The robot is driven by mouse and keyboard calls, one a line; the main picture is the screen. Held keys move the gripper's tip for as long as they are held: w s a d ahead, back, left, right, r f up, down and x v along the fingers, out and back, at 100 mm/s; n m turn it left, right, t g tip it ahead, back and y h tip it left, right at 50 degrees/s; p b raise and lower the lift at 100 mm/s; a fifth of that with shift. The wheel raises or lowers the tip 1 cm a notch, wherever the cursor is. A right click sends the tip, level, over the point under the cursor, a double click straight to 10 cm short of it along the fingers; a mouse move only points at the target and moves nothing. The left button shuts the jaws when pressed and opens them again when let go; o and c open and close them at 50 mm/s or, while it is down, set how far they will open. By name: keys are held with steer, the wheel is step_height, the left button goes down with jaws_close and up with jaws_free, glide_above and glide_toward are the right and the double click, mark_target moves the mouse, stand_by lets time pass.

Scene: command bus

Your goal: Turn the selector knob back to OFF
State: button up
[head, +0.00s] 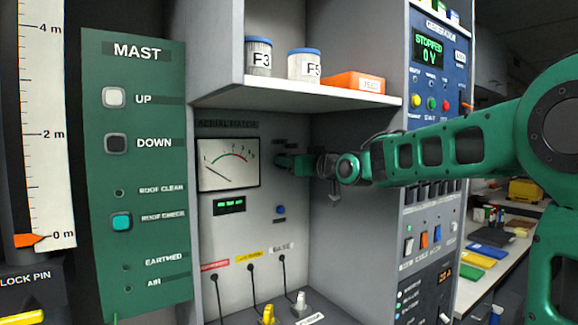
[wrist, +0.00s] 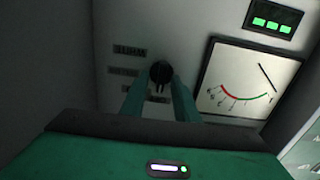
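The selector knob (wrist: 160,72) is a dark round knob on the grey panel, with small dark label plates beside it. In the wrist view it sits between the two green fingertips of my gripper (wrist: 160,80). The fingers are spread apart, one on each side of the knob. I cannot tell whether either touches it. In the head view my gripper (head: 284,161) reaches to the panel just right of the white meter and hides most of the knob.
The white dial meter (head: 228,164) is left of the knob, with a green display (head: 229,206) below. A shelf (head: 300,95) with jars and an orange box overhangs my gripper. A blue button (head: 281,210) and cables are below. The generator panel (head: 435,75) stands right.

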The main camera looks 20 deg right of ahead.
steer(key=v, duration=1)
steer(key=shift+s+d, duration=0.15)
steer(key=shift+s, duration=0.15)
steer(key=s+f+m+g+h, duration=0.15)
steer(key=s+f+g, duration=0.3)
steer(key=f, duration=0.75)
steer(key=s+f+m+g+h, duration=0.1)
steer(key=s+f+g+h, duration=0.15)
steer(key=s+f, duration=0.65)
steer(key=s+d+f+m+g+h, duration=0.1)
steer(key=s+f+g, duration=0.2)
steer(key=s+f, duration=0.3)
steer(key=s+d+f+g+h, duration=0.1)
steer(key=s+d+f+g, duration=0.15)
steer(key=f, duration=0.55)
steer(key=s+d+f+m+g, duration=0.1)
steer(key=s+d+m+g, duration=0.1)
steer(key=s+d, duration=0.3)
steer(key=s+d+f+m+g, duration=0.1)
steer(key=s+d+m+g, duration=0.2)
steer(key=s, duration=1)
steer(key=d+m, duration=0.1)
steer(key=d, duration=0.1)
steer(key=shift+d+m+y, duration=0.25)
steer(key=shift+m+y, duration=0.05)
steer(key=shift+m, duration=0.05)
